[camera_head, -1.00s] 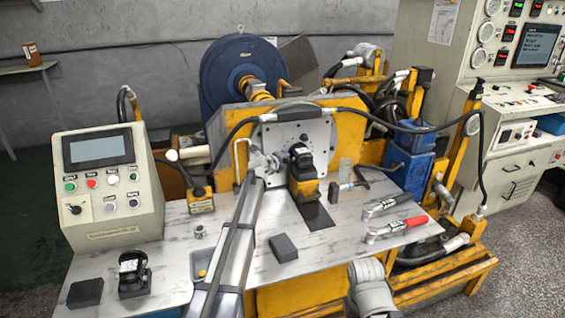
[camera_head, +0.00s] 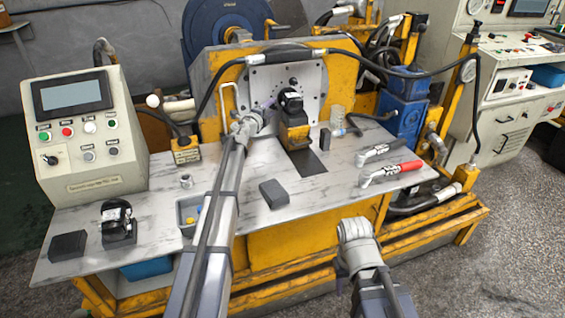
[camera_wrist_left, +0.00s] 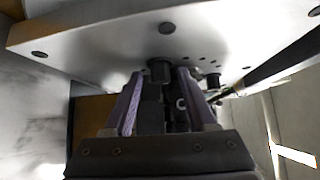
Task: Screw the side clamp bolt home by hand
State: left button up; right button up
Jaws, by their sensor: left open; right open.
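My left gripper (camera_head: 266,105) is at the left side of the grey mounting plate (camera_head: 268,78), beside the black motor (camera_head: 290,102) on its yellow support (camera_head: 293,136). In the left wrist view, its purple-grey fingers (camera_wrist_left: 170,95) are open, one on each side of a dark bolt-like cylinder (camera_wrist_left: 159,71) under the plate's edge. That cylinder looks like the clamp bolt; whether the fingers touch it is unclear. In the head view the bolt is hidden by the gripper. My right arm shows at the bottom right, but its fingers do not show.
A dark block (camera_head: 273,193) and small grey bin (camera_head: 187,212) flank my left arm. A control box (camera_head: 88,130) and a second black unit (camera_head: 118,222) stand left. A black hose (camera_head: 400,72) arches over the plate.

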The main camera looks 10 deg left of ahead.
pick_arm(q)
jog(key=s+a+n+t, duration=0.1)
jog(key=s, duration=0.7)
jog(key=s+d+r+n+g+y+p, duration=0.1)
jog(key=s+d+r+n+y+p, duration=0.3)
jog(key=r+n+y+p, duration=0.5)
jog(key=s+d+f+n+g+p, duration=0.3)
jog(key=s+d+g, duration=0.1)
jog(key=s, duration=0.4)
jog(key=s+d+f+n+g+h+p, duration=0.1)
jog(key=s+d+f+n+g+p, duration=0.3)
jog(key=s, duration=0.5)
jog(key=shift+s+d+g, duration=0.2)
jog(key=shift+d+g, duration=0.3)
pick_arm(e)
notch_tip(320, 180, up, 16)
jog(key=shift+d+f, duration=0.15)
jog(key=shift+f, duration=0.05)
pick_arm(q)
jog(key=shift+w+f, duration=0.1)
pick_arm(e)
jog(key=shift+w, duration=0.1)
